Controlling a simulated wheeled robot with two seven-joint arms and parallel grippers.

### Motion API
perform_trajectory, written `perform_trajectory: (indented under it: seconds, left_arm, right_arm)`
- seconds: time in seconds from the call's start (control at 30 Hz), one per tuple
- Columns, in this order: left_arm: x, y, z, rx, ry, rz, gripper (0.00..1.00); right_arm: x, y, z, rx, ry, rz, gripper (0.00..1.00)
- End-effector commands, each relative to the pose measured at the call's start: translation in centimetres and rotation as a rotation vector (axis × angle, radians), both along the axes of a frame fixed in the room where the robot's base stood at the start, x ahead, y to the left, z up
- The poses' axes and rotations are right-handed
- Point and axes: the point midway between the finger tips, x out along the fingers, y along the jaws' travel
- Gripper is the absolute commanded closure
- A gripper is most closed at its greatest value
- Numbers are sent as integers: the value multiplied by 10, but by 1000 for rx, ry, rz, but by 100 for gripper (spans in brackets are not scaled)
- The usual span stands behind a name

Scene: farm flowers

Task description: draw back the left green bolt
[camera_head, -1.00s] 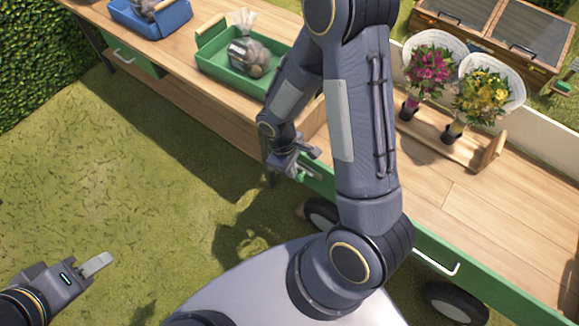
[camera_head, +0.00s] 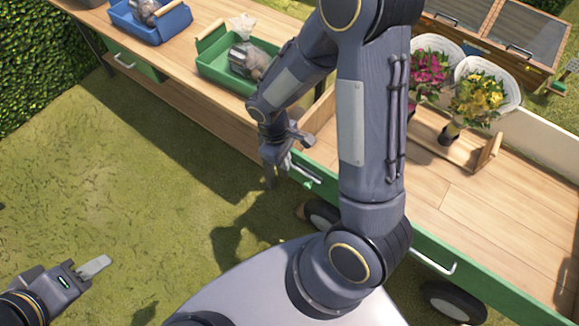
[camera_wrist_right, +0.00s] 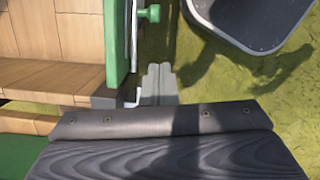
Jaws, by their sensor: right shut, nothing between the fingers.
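A green bolt knob (camera_wrist_right: 150,13) with a thin metal rod sits on the outer face of the cart's green side panel (camera_wrist_right: 117,40) in the right wrist view. In the head view, a small green and metal fitting (camera_head: 310,183) shows at the panel's left end, just right of my right gripper (camera_head: 286,165). My right gripper is shut and empty; its fingers (camera_wrist_right: 158,84) lie together beside the panel's end, below the knob in the wrist view and apart from it. My left gripper (camera_head: 94,267) hangs over the grass at lower left; its finger gap is not visible.
A wooden cart bed (camera_head: 470,210) holds two wrapped bouquets (camera_head: 480,100) in a wooden rack. A long wooden table (camera_head: 215,108) carries a green tray (camera_head: 215,70) and a blue tray (camera_head: 165,27). Open grass (camera_head: 120,200) lies to the left.

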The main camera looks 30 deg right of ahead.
Motion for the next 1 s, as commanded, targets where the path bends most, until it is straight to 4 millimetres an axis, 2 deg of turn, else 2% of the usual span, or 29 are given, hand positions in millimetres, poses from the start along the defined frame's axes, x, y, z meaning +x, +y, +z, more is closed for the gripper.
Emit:
perform_trajectory:
  seconds: [0.03,0.1,0.3,0.47,1.0]
  left_arm:
    - [0,0,4,0,0,0,64]
    - [0,0,6,0,0,0,64]
    - [0,0,9,0,0,0,64]
    - [0,0,10,0,0,0,64]
    - [0,0,10,0,0,0,64]
  right_arm:
    - [3,1,14,2,-6,0,100]
    - [5,3,27,1,-6,-1,100]
    - [8,5,51,0,-2,1,100]
    - [9,6,57,0,0,1,100]
    - [9,6,57,2,-1,-1,100]
